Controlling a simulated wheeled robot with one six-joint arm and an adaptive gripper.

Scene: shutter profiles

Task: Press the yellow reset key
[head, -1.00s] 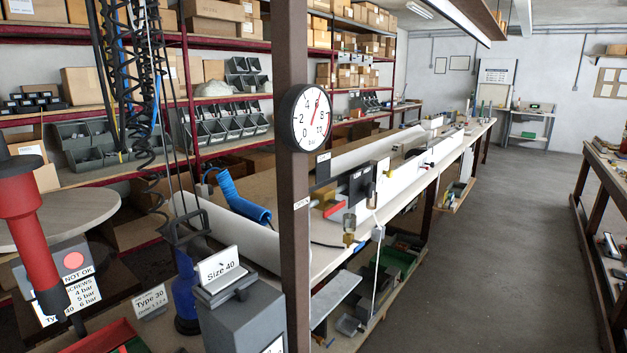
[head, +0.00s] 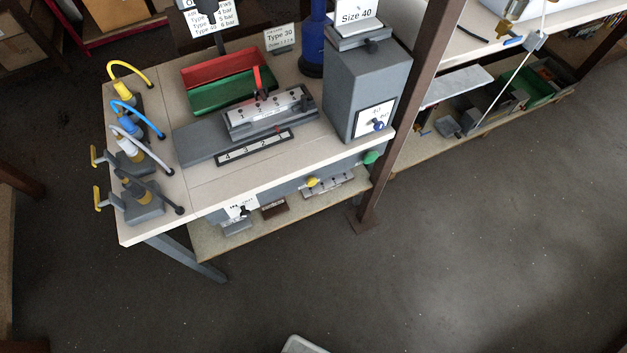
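A round yellow key (head: 312,182) sits on the front edge of the workbench (head: 275,180), facing the aisle, in the head view. A round green button (head: 370,158) is on the same front edge to its right. A dark knob (head: 243,211) is on a panel to its left. My gripper does not show in the head view. Any marking on the yellow key is too small to read.
On the bench are a grey fixture with numbered positions (head: 268,110), a red and green tray (head: 225,80), a grey box (head: 360,95) and several hoses at left. A brown post (head: 400,125) stands right of the bench. Dark floor in front is largely clear.

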